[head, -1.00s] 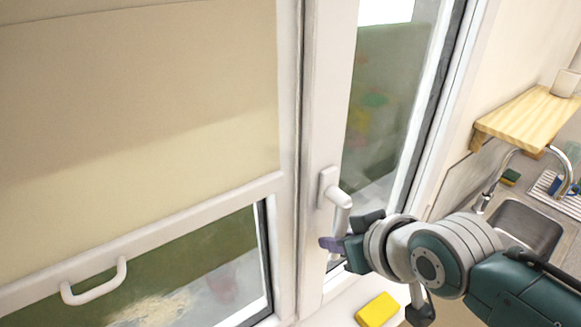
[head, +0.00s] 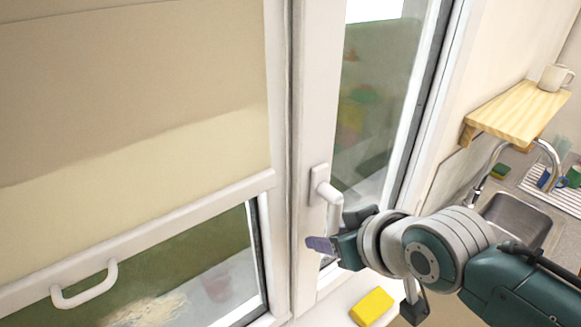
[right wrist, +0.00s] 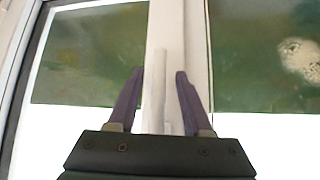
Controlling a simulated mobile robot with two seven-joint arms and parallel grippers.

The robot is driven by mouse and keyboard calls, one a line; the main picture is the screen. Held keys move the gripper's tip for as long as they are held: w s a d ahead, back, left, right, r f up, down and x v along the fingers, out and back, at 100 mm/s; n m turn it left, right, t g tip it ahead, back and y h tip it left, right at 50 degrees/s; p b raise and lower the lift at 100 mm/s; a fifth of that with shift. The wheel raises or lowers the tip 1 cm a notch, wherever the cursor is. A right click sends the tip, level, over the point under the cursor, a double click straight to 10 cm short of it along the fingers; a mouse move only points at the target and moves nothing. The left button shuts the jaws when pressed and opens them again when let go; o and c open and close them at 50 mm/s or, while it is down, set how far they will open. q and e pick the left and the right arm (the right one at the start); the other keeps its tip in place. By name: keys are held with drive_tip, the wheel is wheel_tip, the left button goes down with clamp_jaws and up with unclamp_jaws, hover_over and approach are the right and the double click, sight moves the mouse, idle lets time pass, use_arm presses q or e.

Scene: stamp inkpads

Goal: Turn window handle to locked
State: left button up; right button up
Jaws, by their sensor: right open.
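The white window handle (head: 334,206) is on the window frame in the head view, its grip pointing down from its mounting plate. My right gripper (head: 337,233) is at the lower end of the grip, one purple finger on its left. The gripper hides the grip's lower end. In the right wrist view the two purple fingers of my right gripper (right wrist: 160,75) are spread apart. A pale upright bar that looks like the handle (right wrist: 160,95) stands between them, with gaps on both sides. My left gripper is not in view.
A yellow sponge (head: 372,307) lies on the sill below my right arm. A second pane with a white pull handle (head: 86,288) is at left. A wooden shelf (head: 520,110) with a mug (head: 556,77) and a sink (head: 515,220) are at right.

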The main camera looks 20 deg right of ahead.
drive_tip(key=v, duration=0.9)
drive_tip(key=shift+s+r, duration=0.15)
drive_tip(key=shift+s, duration=0.1)
drive_tip(key=s+r+g+p, duration=0.2)
drive_tip(key=s+r, duration=0.1)
drive_tip(key=s, duration=0.5)
drive_tip(key=s+r+g+h+p, duration=0.1)
drive_tip(key=s+r+g+p, duration=0.1)
drive_tip(key=s, duration=0.6)
drive_tip(key=shift+d+r+g, duration=0.4)
drive_tip(key=shift+r+g, duration=0.15)
drive_tip(key=shift+g, duration=0.05)
drive_tip(key=shift+s, duration=0.1)
